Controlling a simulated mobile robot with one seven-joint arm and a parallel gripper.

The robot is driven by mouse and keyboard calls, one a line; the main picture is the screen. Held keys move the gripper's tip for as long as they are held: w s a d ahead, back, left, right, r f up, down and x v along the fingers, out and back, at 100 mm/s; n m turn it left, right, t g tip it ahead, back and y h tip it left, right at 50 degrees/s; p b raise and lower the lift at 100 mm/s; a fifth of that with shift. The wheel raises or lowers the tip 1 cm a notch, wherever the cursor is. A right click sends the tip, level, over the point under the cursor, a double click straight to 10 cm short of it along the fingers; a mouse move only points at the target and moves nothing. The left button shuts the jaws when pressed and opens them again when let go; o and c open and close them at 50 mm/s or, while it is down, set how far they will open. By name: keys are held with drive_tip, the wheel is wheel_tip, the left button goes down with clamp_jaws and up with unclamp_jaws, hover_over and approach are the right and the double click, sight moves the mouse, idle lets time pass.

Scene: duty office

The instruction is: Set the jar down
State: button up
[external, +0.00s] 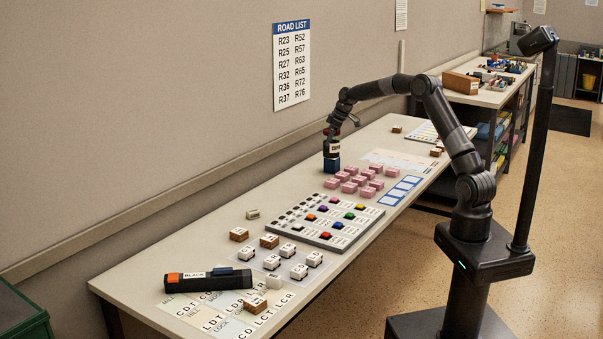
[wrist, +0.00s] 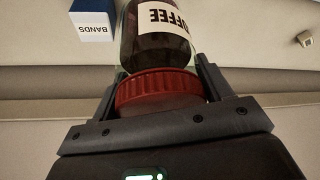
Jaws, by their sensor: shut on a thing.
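The jar looks upright. A blue box (external: 331,165) hides its lower part, so I cannot tell whether its base touches the table (external: 225,220).
The blue box, labelled BANDS (wrist: 93,28), is close beside the jar. Pink blocks (external: 358,180) stand to the right, with a grey board of coloured pieces (external: 326,221) nearer the front. A small block (wrist: 304,38) lies apart. Bare table lies left of the blue box.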

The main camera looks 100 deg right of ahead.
drive_tip(key=shift+w+a+f, duration=0.25)
drive_tip(key=shift+w+f, duration=1.55)
drive_tip(key=shift+w, duration=0.05)
drive_tip(key=shift+w+a+f, duration=0.25)
drive_tip(key=shift+w+f, duration=1.55)
drive_tip(key=shift+w, duration=0.05)
drive_tip(key=shift+w+a+f, duration=0.25)
drive_tip(key=shift+w+f, duration=1.55)
drive_tip(key=shift+w, duration=0.05)
drive_tip(key=shift+f, duration=0.1)
drive_tip(key=o, duration=1.3)
drive_tip(key=shift+f, duration=0.1)
